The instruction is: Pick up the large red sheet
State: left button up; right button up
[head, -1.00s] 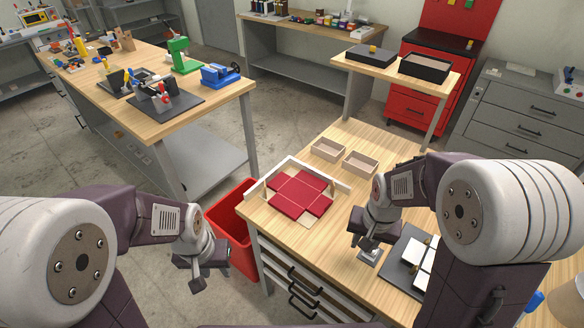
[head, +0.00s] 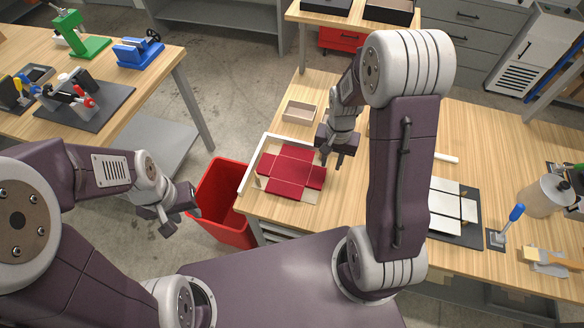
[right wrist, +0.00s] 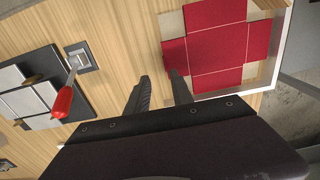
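The large red sheet (head: 290,172) is cross-shaped with creased flaps and lies flat on the wooden table, on a pale base inside a white corner fence. My right gripper (head: 333,163) is open and empty at the sheet's right edge. In the right wrist view, the red sheet (right wrist: 215,45) is at upper right, and one finger of my right gripper (right wrist: 158,85) overlaps its near-side flap. I cannot tell whether it touches. My left gripper (head: 182,222) is empty with its fingers apart, off the table near the red bin.
A red bin (head: 222,200) stands left of the table. A beige tray (head: 300,112) sits behind the sheet. White panels on a dark mat (head: 468,230) lie right.

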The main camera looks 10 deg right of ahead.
aim_at(324, 179)
jog(key=f, duration=0.2)
jog(key=w+f, duration=0.1)
jog(key=shift+a+f, duration=0.25)
jog(key=shift+a, duration=0.15)
jog(key=f, duration=0.2)
jog(key=f+p, duration=0.1)
jog(key=f, duration=0.1)
jog(key=shift+s+d, duration=0.1)
jog(key=shift+s, duration=0.2)
jog(key=shift+w+f, duration=0.25)
jog(key=shift+f, duration=0.2)
jog(key=shift+s, duration=0.1)
grip_shut()
